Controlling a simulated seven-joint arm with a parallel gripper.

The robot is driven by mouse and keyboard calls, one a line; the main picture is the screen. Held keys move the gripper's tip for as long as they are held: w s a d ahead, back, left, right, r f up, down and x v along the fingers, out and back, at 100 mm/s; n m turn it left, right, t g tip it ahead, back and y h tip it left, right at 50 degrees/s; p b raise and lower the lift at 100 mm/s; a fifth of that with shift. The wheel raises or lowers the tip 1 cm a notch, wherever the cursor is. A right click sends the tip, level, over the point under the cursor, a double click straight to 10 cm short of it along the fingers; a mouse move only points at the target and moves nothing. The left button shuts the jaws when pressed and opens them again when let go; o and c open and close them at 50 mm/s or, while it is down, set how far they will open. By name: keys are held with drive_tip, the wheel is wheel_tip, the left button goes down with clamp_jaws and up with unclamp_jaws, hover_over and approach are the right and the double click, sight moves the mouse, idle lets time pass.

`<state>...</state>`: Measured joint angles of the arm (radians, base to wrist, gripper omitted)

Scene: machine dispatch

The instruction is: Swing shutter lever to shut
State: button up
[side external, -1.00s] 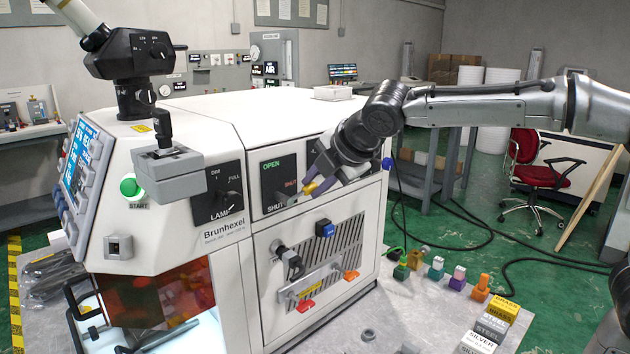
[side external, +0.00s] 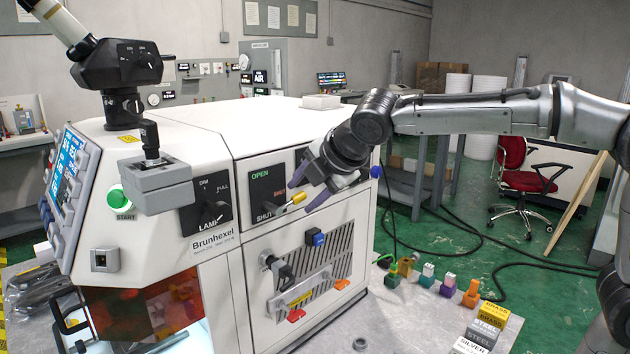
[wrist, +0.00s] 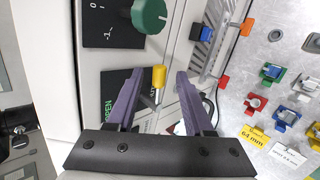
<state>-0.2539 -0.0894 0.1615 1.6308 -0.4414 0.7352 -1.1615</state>
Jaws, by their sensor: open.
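The shutter lever (side external: 298,199) has a yellow tip and sticks out from a black panel (side external: 259,191) on the white machine's front. The panel is marked OPEN in green at the top and SHUT near the bottom. The lever lies low on the panel, by the SHUT marking. My gripper (side external: 303,193) is open in front of the panel, its purple fingers near the yellow tip. In the wrist view, the yellow tip (wrist: 159,77) lies between the two spread fingers of my gripper (wrist: 160,74), with gaps on both sides.
A lamp knob panel (side external: 206,207) is left of the shutter panel. A vented panel with a blue block (side external: 315,238) and orange clips is below. Several coloured fixtures (side external: 427,275) and labelled blocks stand on the grey table at right. A green knob (wrist: 149,15) shows in the wrist view.

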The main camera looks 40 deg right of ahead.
drive_tip(key=v, duration=1.3)
drive_tip(key=shift+s+r, duration=0.2)
drive_tip(key=s+d+f+m, duration=0.5)
drive_tip(key=s+d, duration=0.3)
drive_tip(key=s, duration=0.1)
drive_tip(key=s+f+m+g, duration=0.1)
drive_tip(key=s+f+m, duration=0.4)
drive_tip(key=f+m, duration=0.2)
drive_tip(key=s+a+f+m+g+y, duration=0.1)
drive_tip(key=s+f+m+g, duration=0.1)
drive_tip(key=s+f+m, duration=0.4)
wheel_tip(320, 180, down, 5)
drive_tip(key=shift+s+r+m, duration=0.15)
drive_tip(key=shift+r+m, duration=0.05)
drive_tip(key=shift+m, duration=0.2)
